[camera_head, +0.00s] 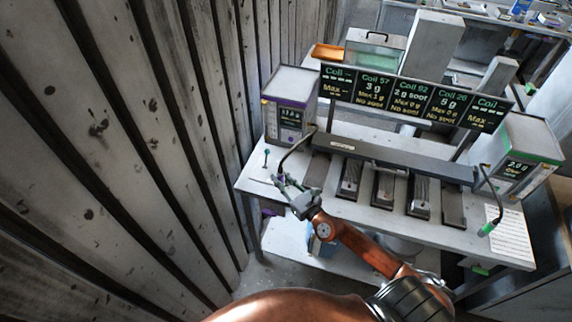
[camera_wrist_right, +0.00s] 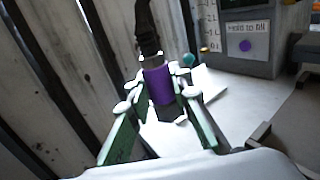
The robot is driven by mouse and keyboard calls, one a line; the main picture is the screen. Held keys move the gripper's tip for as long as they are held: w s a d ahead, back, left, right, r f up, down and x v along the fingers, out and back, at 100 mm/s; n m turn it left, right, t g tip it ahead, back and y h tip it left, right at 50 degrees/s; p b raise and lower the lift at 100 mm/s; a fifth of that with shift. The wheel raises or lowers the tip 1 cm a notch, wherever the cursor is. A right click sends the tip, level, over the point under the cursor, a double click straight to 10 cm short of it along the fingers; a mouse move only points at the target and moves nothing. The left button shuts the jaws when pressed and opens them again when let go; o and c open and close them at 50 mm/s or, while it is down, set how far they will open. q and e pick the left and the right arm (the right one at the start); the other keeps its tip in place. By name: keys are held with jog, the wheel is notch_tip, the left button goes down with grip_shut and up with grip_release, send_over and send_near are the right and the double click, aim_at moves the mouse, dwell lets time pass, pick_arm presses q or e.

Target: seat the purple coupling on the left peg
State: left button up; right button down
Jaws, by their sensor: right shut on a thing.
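The purple coupling (camera_wrist_right: 158,84) sits between the two green-sided fingers of my right gripper (camera_wrist_right: 155,100) in the right wrist view, with a black hose rising from its far end. In the head view my right gripper (camera_head: 284,183) is at the left front of the bench, shut on the coupling, which is mostly hidden there. The hose (camera_head: 293,150) runs back to the purple-trimmed box. A small upright rod with a teal ball (camera_head: 266,153) stands left of the gripper, apart from it. I cannot tell which part is the left peg. My left gripper is not in view.
The purple-trimmed box (camera_head: 291,105) stands behind the gripper. Several dark slots (camera_head: 383,187) line the white bench (camera_head: 335,207) to the right. A green-trimmed box (camera_head: 520,155) and green-ended hose (camera_head: 487,228) are at the right. A plank wall (camera_head: 150,130) is close on the left.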

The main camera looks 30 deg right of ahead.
jog(key=shift+h, duration=0.3)
jog(key=w+d, duration=0.1)
jog(key=w+d+r, duration=0.1)
jog(key=d, duration=0.1)
jog(key=w+d+r, duration=0.1)
jog(key=shift+w+d, duration=0.1)
jog(key=shift+d, duration=0.1)
jog(key=shift+w+d+m, duration=0.1)
jog(key=shift+m, duration=0.2)
jog(key=shift+f+b, duration=0.9)
jog(key=shift+f, duration=0.05)
jog(key=shift+f+b, duration=0.7)
jog(key=shift+f, duration=0.15)
jog(key=shift+f+b, duration=0.45)
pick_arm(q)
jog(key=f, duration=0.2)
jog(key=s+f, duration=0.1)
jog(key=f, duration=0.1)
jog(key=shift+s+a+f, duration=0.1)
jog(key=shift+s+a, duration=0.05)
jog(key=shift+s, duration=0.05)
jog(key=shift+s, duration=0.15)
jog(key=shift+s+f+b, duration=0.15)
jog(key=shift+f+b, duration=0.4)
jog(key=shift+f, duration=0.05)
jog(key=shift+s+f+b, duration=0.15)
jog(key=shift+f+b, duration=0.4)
pick_arm(e)
jog(key=shift+f, duration=1.1)
